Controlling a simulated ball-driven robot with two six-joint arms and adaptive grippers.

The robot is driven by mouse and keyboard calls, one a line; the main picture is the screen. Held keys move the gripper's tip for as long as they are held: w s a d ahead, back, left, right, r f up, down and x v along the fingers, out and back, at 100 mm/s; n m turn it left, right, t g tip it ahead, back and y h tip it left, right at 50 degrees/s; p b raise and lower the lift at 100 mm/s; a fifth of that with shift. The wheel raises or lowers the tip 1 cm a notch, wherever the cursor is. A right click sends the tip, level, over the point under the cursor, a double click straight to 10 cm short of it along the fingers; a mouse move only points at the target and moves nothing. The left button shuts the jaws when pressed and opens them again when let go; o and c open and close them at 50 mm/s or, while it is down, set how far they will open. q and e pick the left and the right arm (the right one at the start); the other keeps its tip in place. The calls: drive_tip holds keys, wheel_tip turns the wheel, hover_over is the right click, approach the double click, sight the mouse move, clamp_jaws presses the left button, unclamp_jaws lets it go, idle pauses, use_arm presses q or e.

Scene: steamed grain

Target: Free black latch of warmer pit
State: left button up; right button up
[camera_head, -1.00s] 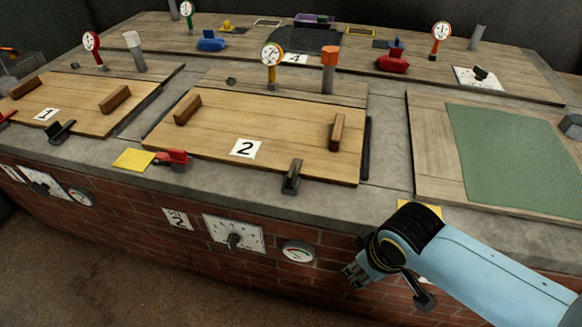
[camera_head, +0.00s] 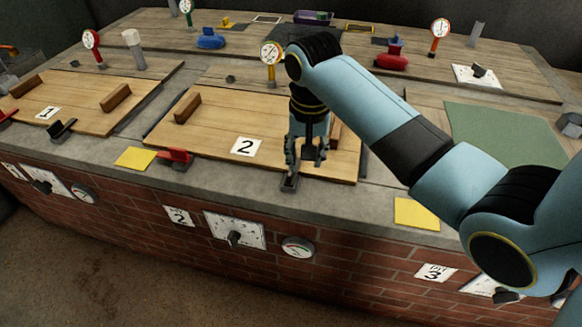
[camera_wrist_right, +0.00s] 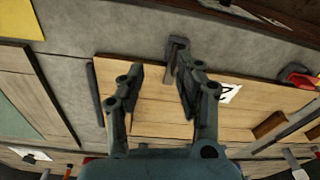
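The wooden lid of pit 2 (camera_head: 220,120) lies in the middle of the bench. Its black latch (camera_head: 289,183) is at the lid's front edge; it also shows in the right wrist view (camera_wrist_right: 176,50). My right gripper (camera_head: 304,158) is open and empty over the lid's front right part, pointing down just behind the latch. In the right wrist view the open fingers (camera_wrist_right: 162,80) reach towards the latch, which lies nearest the right-hand finger; contact cannot be told. Another black latch (camera_head: 61,129) is at the front of the pit 1 lid (camera_head: 78,100). My left gripper is not in view.
A red latch (camera_head: 175,158) and yellow cards (camera_head: 135,158) (camera_head: 416,213) lie along the front ledge. Lid 2 has wooden handles (camera_head: 187,107). A gauge (camera_head: 271,54) stands behind it. A dial (camera_head: 234,237) and a round gauge (camera_head: 298,247) are on the brick front.

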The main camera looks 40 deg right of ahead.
drive_tip(key=w+r+m, duration=0.1)
drive_tip(key=w+m, duration=0.2)
drive_tip(key=w, duration=0.3)
drive_tip(key=shift+g, duration=0.4)
drive_tip(key=f+b, duration=0.1)
drive_tip(key=f, duration=0.6)
drive_tip(key=f+b, duration=0.1)
drive_tip(key=f, duration=0.2)
drive_tip(key=shift+s+d+f+b, duration=0.1)
drive_tip(key=shift+d+f+b, duration=0.15)
drive_tip(key=shift+b, duration=0.1)
clamp_jaws()
